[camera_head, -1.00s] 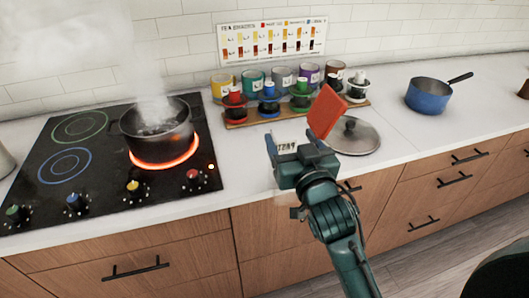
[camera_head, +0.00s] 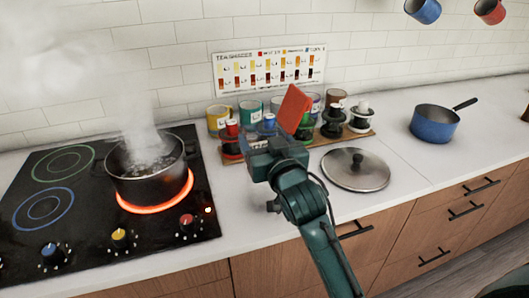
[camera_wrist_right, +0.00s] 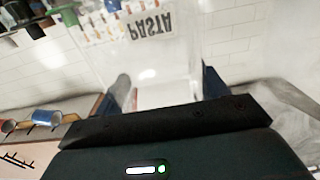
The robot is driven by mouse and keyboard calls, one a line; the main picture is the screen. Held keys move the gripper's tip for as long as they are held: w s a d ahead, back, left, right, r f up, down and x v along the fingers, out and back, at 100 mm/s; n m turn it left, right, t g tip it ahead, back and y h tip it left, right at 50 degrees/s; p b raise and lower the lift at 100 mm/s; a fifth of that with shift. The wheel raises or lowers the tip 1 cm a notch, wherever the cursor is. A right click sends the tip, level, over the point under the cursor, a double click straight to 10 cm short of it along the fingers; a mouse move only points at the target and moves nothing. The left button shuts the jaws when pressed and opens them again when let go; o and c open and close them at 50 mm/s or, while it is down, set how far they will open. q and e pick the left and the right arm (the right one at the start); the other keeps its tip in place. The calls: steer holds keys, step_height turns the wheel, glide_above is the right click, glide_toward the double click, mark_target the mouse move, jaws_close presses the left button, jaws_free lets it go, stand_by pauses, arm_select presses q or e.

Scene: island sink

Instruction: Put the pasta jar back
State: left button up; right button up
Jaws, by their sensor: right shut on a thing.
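My right gripper (camera_head: 270,148) is over the counter in front of the tea rack. In the right wrist view its two fingers (camera_wrist_right: 166,88) stand on either side of a clear pasta jar (camera_wrist_right: 165,68) with a PASTA label, and the gripper is shut on it. The jar is see-through, so its outline is hard to make out in the head view. A flat red piece (camera_head: 293,108) shows tilted just above the gripper; I cannot tell whether it is the jar's lid. My left gripper is not in view.
A steaming pot (camera_head: 145,185) sits on a glowing burner of the black cooktop (camera_head: 85,222). A wooden rack (camera_head: 235,158) with several mugs and bottles stands behind the gripper. A lid (camera_head: 355,172) and a blue saucepan (camera_head: 433,127) lie right, with clear counter between them.

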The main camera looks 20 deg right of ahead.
steer(key=shift+f, duration=1.25)
steer(key=shift+f, duration=0.2)
steer(key=o, duration=1.9)
steer(key=shift+c, duration=0.2)
